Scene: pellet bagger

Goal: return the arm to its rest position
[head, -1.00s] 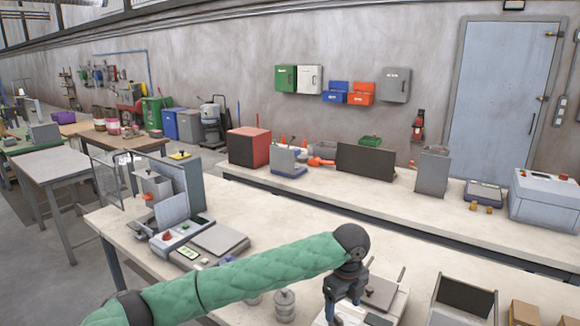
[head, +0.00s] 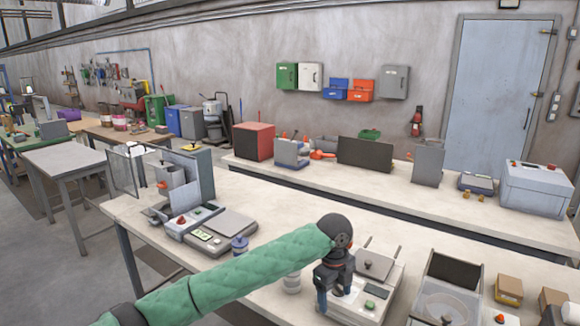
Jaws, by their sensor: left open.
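My left arm, in a green quilted sleeve, comes in from the bottom left of the head view and reaches over the near bench (head: 262,205). My left gripper (head: 333,300) hangs down at its end, with its fingers apart and nothing seen between them. It is in front of a pale device with a flat plate and a green button (head: 370,304), and hides part of it; I cannot tell whether they touch. My right gripper is not in view.
A scale (head: 222,227) and the pellet bagger (head: 180,185) stand left of the arm. An open grey bin (head: 448,285) and cardboard boxes (head: 509,290) stand to the right. The back bench holds a red box (head: 253,141).

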